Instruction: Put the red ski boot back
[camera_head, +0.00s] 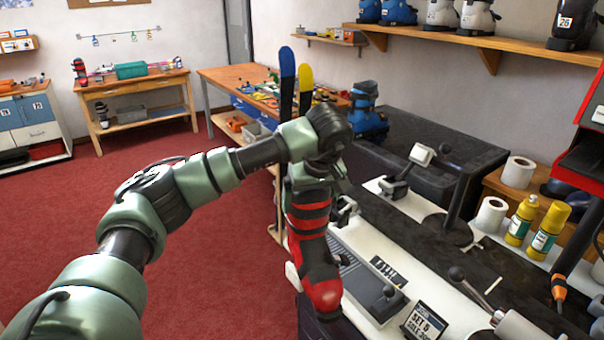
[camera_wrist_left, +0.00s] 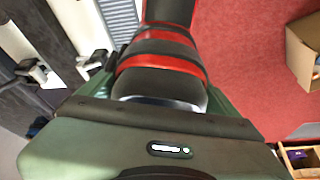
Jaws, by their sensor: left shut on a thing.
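The red ski boot (camera_head: 310,232), red with black bands, hangs in front of the bench's near left edge in the head view, toe down. My left gripper (camera_head: 318,172) is shut on its upper end. In the left wrist view the boot (camera_wrist_left: 165,62) shows at the top middle, between the green fingers of my left gripper (camera_wrist_left: 165,100). The boot appears held above the floor, beside the bench; whether it touches the bench edge I cannot tell. My right gripper is not in view.
The binding bench (camera_head: 425,235) with clamps and levers fills the right. Glue bottles (camera_head: 521,220) and paper rolls (camera_head: 490,215) stand at its right. A wall shelf (camera_head: 480,42) holds blue, white and black boots. Red carpet (camera_head: 215,260) is clear at left. Two skis stand behind my arm.

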